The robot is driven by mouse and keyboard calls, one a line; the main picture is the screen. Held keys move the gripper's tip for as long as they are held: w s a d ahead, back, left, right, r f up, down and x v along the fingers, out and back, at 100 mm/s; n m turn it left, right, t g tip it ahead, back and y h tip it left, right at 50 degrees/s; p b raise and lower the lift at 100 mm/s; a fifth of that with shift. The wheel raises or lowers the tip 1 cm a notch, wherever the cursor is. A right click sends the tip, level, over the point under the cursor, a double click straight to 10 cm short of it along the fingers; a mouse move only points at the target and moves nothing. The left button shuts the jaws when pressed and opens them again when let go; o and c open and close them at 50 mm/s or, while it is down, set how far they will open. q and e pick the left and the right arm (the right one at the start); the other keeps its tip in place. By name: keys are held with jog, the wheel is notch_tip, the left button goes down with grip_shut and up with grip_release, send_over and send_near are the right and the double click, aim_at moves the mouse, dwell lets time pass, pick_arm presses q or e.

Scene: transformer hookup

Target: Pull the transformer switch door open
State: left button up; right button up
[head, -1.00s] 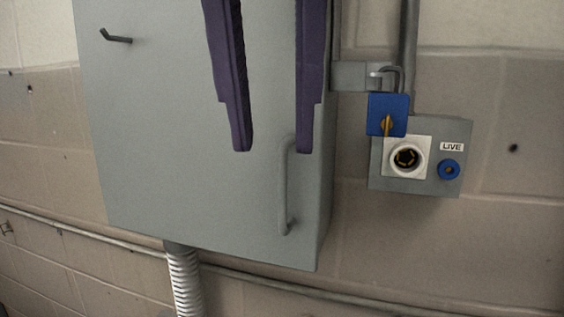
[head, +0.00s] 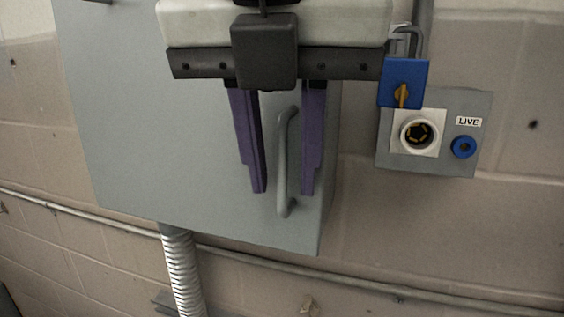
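The grey switch box door (head: 150,130) fills the left and middle of the head view and looks closed. Its vertical bar handle (head: 283,165) is near the door's right edge. My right gripper (head: 284,192) comes down from the top with two purple fingers. It is open, with one finger to the left of the handle and one to the right, the handle showing between them. I cannot tell whether the fingers touch the handle or how far in front of the door they are. The handle's middle is not covered. My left gripper is not in view.
A blue padlock (head: 405,82) hangs right of the box, above a grey panel with a round socket (head: 418,134) and a LIVE label (head: 468,122). A ribbed conduit (head: 183,275) leaves the box bottom. A thin pipe (head: 375,294) runs along the block wall.

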grip_shut()
dwell(1.4)
